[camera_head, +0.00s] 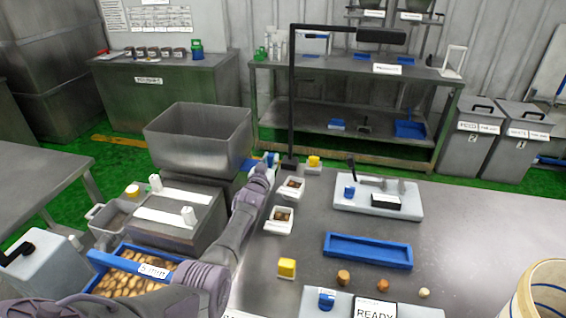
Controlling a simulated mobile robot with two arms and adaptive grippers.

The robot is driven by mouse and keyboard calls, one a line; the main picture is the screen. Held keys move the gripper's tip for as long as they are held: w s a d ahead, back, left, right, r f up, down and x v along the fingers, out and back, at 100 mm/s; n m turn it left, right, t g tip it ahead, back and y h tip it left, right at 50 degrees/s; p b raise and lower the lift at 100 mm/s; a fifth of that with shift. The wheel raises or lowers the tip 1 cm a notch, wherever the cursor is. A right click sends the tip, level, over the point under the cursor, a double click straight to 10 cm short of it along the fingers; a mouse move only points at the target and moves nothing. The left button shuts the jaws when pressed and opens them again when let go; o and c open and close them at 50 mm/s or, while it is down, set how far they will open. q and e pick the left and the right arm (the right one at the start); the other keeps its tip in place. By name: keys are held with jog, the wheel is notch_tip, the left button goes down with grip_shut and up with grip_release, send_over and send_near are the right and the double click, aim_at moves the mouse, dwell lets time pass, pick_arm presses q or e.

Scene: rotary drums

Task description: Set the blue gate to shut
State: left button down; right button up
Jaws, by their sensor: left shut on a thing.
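My left arm reaches up from the bottom edge to the right side of the grey hopper (197,140). My left gripper (264,166) is at the far end of this arm, small in the view, and it is shut on a small blue part (270,158) there. This part looks like the blue gate, but the gripper covers much of it, so I cannot tell its exact position. My right gripper is not in view.
A black lamp post (291,100) stands close to the right of the gripper. White dishes (279,221), a blue tray (368,250) and a yellow block (287,267) are on the steel table (480,230). A blue-rimmed crate (104,258) of brown pieces is at lower left.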

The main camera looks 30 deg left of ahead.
pick_arm(q)
jog(key=shift+s+a, duration=0.15)
jog(key=shift+a, duration=0.45)
jog(key=c, duration=1.4)
grip_release()
jog(key=o, duration=0.4)
jog(key=shift+a, duration=0.15)
jog(key=shift+s+d, duration=0.15)
jog(key=shift+d, duration=0.05)
jog(key=v, duration=1.1)
jog(key=shift+s, duration=0.35)
